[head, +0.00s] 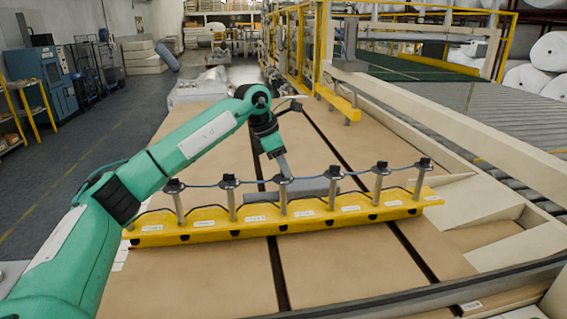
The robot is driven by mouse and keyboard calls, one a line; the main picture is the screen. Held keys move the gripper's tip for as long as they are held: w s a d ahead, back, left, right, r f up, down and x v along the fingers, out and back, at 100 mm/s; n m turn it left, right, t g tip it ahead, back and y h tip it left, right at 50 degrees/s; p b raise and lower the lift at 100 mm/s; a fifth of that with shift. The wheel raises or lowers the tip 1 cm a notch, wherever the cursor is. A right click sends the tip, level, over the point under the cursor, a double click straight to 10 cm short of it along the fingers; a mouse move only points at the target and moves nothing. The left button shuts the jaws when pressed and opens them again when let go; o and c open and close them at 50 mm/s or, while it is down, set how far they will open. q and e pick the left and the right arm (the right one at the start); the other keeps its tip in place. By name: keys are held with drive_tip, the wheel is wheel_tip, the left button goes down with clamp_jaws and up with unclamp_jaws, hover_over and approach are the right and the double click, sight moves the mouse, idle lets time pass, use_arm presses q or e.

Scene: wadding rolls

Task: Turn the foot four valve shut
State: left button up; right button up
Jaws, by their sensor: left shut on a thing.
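A long yellow bar (270,227) lies across the tan boards with several upright grey posts along it. Each post carries a small black valve top, and a blue hose links them. White labels on the bar's front are too small to read. My left arm comes in from the left. My left gripper (284,174) points down at the valve top (283,180) of the third post from the left, the fourth from the right, and is shut on it. The gripper partly hides that valve, so its handle angle cannot be told. My right gripper is not in view.
A grey block (308,187) lies just behind the middle posts. Tan boards (200,280) with dark gaps surround the bar. A pale beam (450,130) and rollers run along the right. Blue machinery (42,85) and shelving stand far left.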

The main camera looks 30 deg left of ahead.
use_arm(q)
drive_tip(key=shift+r, duration=0.1)
idle(0.4)
drive_tip(key=o, duration=1)
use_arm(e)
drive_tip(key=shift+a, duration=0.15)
use_arm(q)
drive_tip(key=b+v, duration=0.1)
drive_tip(key=v, duration=1.2)
drive_tip(key=shift+s+a+r, duration=0.15)
drive_tip(key=shift+r, duration=0.2)
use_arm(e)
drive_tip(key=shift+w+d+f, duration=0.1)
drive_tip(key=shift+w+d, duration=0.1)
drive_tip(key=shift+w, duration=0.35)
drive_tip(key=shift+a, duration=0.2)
